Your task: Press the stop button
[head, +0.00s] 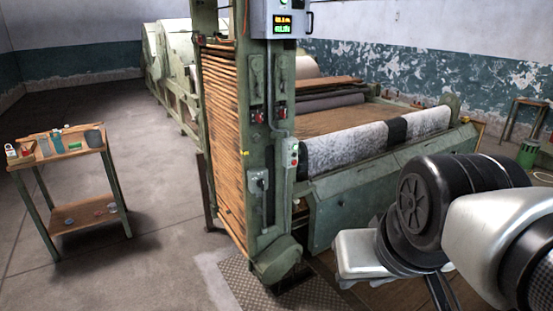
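A narrow grey-green push-button box (291,158) is fixed to the right side of the green machine post. It carries small round buttons, with a green one near the top and a red one (294,162) below it. Lettering is too small to read, so I cannot tell for sure which is the stop button. My arm comes in from the right, and the pale block at its end, my gripper (360,258), is low and to the right of the button box, apart from it. Its fingers are not clearly seen.
A grey display box (281,20) tops the post, with levers and red-marked switches (258,116) below. A roller with grey-white fabric (345,147) lies right of the button box. A small table (62,158) with bottles stands left. Floor between is clear.

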